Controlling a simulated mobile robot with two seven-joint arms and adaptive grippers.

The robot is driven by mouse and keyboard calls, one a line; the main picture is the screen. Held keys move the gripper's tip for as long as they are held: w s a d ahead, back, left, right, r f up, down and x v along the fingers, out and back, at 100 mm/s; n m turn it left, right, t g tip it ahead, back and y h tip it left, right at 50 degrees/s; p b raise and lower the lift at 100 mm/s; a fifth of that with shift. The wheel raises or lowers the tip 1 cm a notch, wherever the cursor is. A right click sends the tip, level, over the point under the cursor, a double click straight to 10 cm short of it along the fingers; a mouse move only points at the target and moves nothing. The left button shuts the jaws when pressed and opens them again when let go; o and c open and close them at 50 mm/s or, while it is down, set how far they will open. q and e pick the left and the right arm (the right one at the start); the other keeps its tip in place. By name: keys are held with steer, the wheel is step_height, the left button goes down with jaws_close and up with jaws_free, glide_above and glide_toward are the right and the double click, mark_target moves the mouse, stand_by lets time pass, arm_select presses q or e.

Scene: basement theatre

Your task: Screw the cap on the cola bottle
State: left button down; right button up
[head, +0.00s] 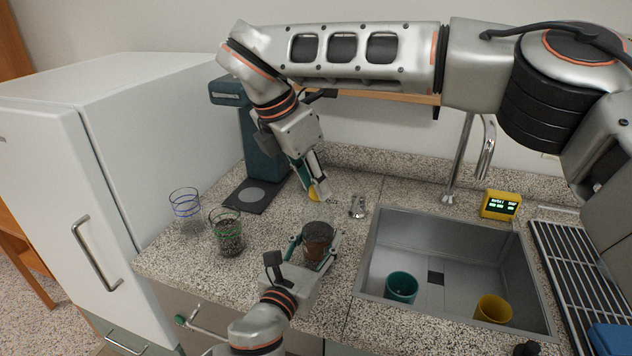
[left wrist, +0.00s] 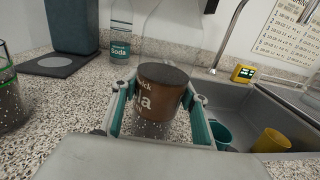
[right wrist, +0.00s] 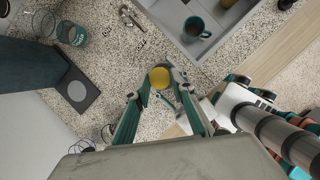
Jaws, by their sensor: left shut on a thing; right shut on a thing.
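The cola bottle (head: 318,238), with a brown label and clear upper part, stands upright on the speckled counter. In the left wrist view its label (left wrist: 158,98) sits between the fingers of my left gripper (head: 309,252), shut on it. My right gripper (head: 315,190) is shut on a yellow cap (right wrist: 160,77), also visible in the head view (head: 314,194). It holds the cap above the bottle, slightly behind its top in the head view. I cannot tell whether cap and bottle neck touch; the neck is hard to make out.
A teal-labelled soda bottle (left wrist: 121,32) stands behind. Left are a blue-ringed glass (head: 186,207), a green-ringed glass (head: 228,238) and a dark teal machine (head: 250,135). Right is the sink (head: 440,255) with a teal cup (head: 401,287) and a yellow cup (head: 492,309); a yellow timer (head: 500,204) stands behind.

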steer(key=shift+m, duration=0.4)
steer(key=o, duration=0.7)
steer(key=shift+r, duration=0.1)
steer(key=shift+r, duration=2.2)
steer(key=shift+c, duration=0.4)
